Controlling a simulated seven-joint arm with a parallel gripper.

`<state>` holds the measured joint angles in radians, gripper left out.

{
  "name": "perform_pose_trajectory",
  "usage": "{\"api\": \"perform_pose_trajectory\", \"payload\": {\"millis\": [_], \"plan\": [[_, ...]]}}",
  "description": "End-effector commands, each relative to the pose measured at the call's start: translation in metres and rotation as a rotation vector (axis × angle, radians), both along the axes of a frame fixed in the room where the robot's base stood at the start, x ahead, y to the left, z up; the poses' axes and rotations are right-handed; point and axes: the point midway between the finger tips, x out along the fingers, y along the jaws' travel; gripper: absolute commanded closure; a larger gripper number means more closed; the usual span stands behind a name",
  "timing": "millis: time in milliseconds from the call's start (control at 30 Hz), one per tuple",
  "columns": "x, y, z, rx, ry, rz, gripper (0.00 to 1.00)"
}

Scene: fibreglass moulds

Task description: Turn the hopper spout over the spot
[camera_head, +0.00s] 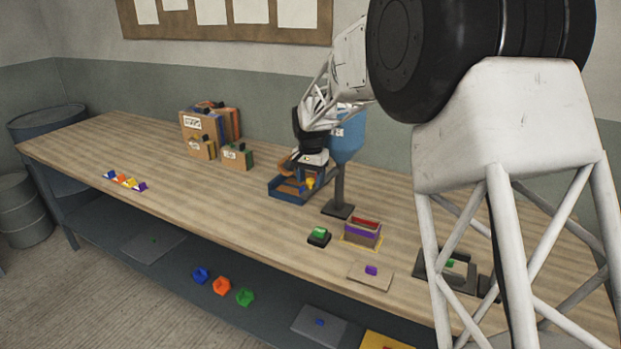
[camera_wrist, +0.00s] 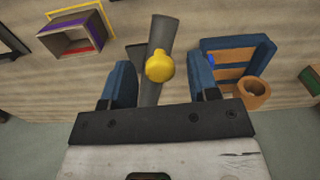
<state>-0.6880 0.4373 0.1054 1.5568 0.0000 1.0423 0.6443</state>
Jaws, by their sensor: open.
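The blue hopper (camera_head: 347,145) stands on a dark post and base (camera_head: 338,209) towards the back of the bench, partly behind my arm in the head view. A yellow knob (camera_wrist: 160,66) shows in the wrist view, with a grey bar (camera_wrist: 150,92) beneath it. The knob also shows small below my gripper (camera_head: 312,172) in the head view. My gripper (camera_wrist: 160,82) is open, its two blue fingers on either side of the knob, with a gap on both sides. I cannot make out the spout's opening or clearly identify the spot.
A blue-rimmed tray (camera_head: 284,196) with wooden slats lies beside the hopper. The bench's left part is mostly clear.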

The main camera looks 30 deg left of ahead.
Motion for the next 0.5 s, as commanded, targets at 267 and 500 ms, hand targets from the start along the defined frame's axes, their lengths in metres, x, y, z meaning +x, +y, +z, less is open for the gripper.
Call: {"api": "perform_pose_trajectory", "payload": {"millis": [267,500], "plan": [[0.0,0.0,0.0004,0.0,0.0,0.0,0.68],[0.0,0.0,0.0005,0.0,0.0,0.0,1.0]]}}
